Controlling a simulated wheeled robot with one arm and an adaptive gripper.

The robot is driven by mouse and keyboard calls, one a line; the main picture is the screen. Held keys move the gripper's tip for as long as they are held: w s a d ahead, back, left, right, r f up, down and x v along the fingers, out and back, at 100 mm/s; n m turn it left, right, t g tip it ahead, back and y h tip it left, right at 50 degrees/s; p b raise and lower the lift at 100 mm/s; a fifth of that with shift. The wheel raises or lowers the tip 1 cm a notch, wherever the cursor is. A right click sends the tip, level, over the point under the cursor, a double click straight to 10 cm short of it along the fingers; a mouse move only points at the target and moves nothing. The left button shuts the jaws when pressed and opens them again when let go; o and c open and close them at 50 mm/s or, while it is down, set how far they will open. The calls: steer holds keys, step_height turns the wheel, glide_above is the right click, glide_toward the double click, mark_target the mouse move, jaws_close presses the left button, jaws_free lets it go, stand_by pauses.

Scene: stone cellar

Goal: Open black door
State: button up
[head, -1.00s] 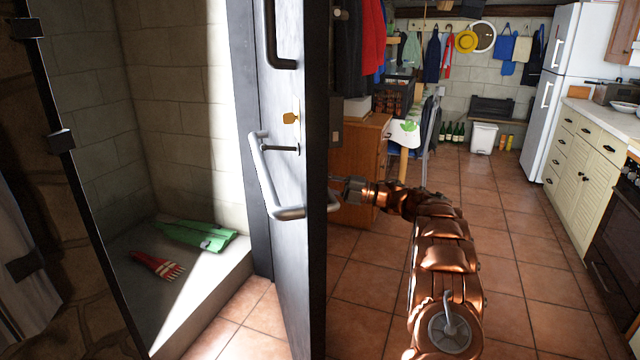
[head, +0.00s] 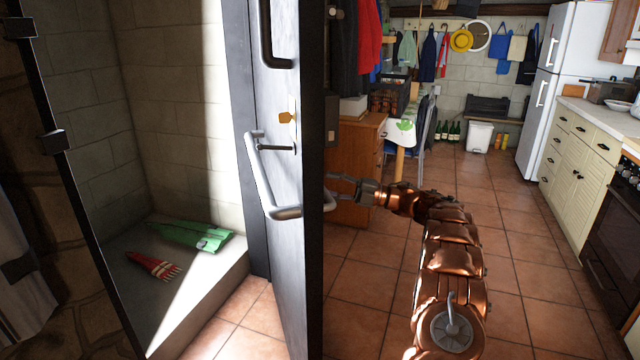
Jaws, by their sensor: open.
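The black door (head: 313,130) stands partly open, seen nearly edge-on in the middle of the head view. Its lit left face carries a grey bar handle (head: 262,185), a keyhole plate with a gold tag (head: 288,117) and a black pull above. Part of a handle also shows on the right side of the door's edge. My gripper (head: 338,183) is open on the right side of the door, its fingertips close to that handle. I cannot tell whether they touch it.
Left of the door is a stone step (head: 225,275) with green and red cloth items (head: 185,236). Right is a kitchen with a wooden cabinet (head: 352,160), a table (head: 400,135), a fridge (head: 560,65) and a counter (head: 580,150). The tiled floor between is clear.

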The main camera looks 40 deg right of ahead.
steer(key=v, duration=0.7)
steer(key=shift+s+d, duration=0.2)
steer(key=shift+s, duration=0.05)
